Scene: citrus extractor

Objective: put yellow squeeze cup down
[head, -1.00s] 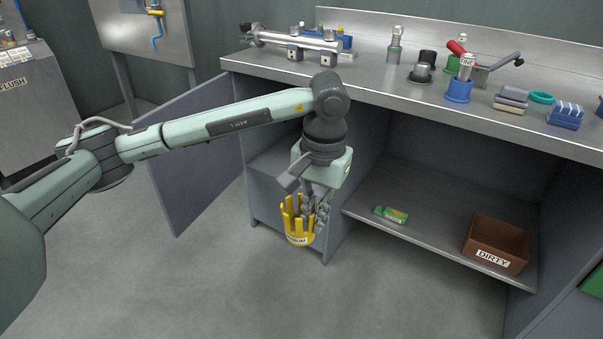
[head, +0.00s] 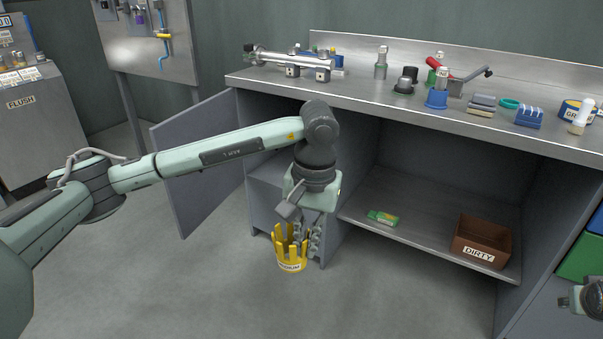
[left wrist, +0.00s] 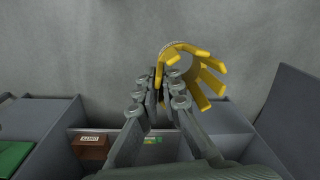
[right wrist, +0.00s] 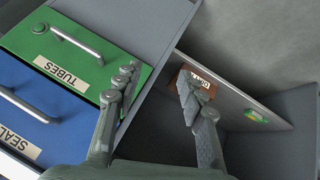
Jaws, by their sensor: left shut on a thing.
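The yellow squeeze cup (head: 291,262) has a ring of upright prongs around its rim and a label on its front. It is in front of the open cabinet, low near the floor. My left gripper (head: 306,238) points down and is shut on the cup's right side; the left wrist view also shows the cup (left wrist: 205,72) at the fingers (left wrist: 165,88). I cannot tell whether the cup's base touches the floor. My right gripper (head: 585,298) is at the right edge of the head view; the right wrist view shows its fingers (right wrist: 158,100) apart and empty.
A brown box marked DIRTY (head: 483,242) and a green-and-white packet (head: 383,217) lie on the cabinet's lower shelf. An open cabinet door (head: 198,170) stands to the left. Green TUBES (right wrist: 75,50) and blue SEAL drawers (right wrist: 35,120) are near my right gripper. Front floor is bare.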

